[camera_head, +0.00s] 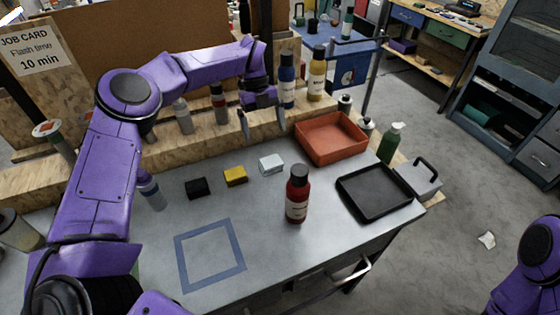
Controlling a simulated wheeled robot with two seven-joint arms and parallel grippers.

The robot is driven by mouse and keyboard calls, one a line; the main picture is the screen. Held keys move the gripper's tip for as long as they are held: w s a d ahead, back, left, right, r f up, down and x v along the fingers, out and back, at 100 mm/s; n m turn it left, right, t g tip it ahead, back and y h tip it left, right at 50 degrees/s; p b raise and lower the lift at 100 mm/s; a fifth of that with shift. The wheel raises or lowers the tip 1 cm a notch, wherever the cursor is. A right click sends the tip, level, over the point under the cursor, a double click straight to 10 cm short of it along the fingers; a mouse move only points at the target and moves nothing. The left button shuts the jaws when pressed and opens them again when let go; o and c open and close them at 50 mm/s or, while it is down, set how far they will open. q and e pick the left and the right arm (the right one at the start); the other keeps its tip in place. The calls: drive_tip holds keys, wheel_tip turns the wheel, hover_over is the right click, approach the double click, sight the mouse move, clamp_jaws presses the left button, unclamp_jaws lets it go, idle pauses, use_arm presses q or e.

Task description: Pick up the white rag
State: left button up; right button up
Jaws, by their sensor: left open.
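A small off-white crumpled piece (487,240), which looks like the white rag, lies on the floor at the right, away from the workbench. A small white block-like item (271,163) sits on the workbench (275,255), beside a yellow block; I cannot tell whether it is folded cloth. My left gripper (262,123) is open and empty, above the back of the bench, with its fingers pointing down near the wooden ledge. It is behind the white block and far from the floor piece. Part of my right arm shows at the lower right; its gripper is out of view.
A red bottle (297,195) stands mid-bench. A yellow block (235,176) and black block (197,188) lie left of the white one. An orange tray (331,149), black tray (404,190) and green bottle (390,142) are at the right. Floor around the crumpled piece is clear.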

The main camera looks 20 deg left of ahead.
sight(270, 160)
use_arm(q)
drive_tip(key=p+x, duration=0.1)
drive_tip(key=x, duration=0.2)
drive_tip(key=p+x, duration=0.1)
drive_tip(key=x, duration=0.3)
drive_tip(key=w+p+x, duration=0.1)
drive_tip(key=x, duration=0.2)
drive_tip(key=shift+a+f+p, duration=0.3)
drive_tip(key=shift+f+p, duration=0.1)
drive_tip(key=shift+d+f, duration=0.1)
drive_tip(key=shift+f, duration=0.25)
drive_tip(key=c, duration=1)
use_arm(e)
drive_tip(key=r, duration=0.3)
drive_tip(key=shift+w, duration=0.25)
use_arm(q)
drive_tip(key=shift+r, duration=0.1)
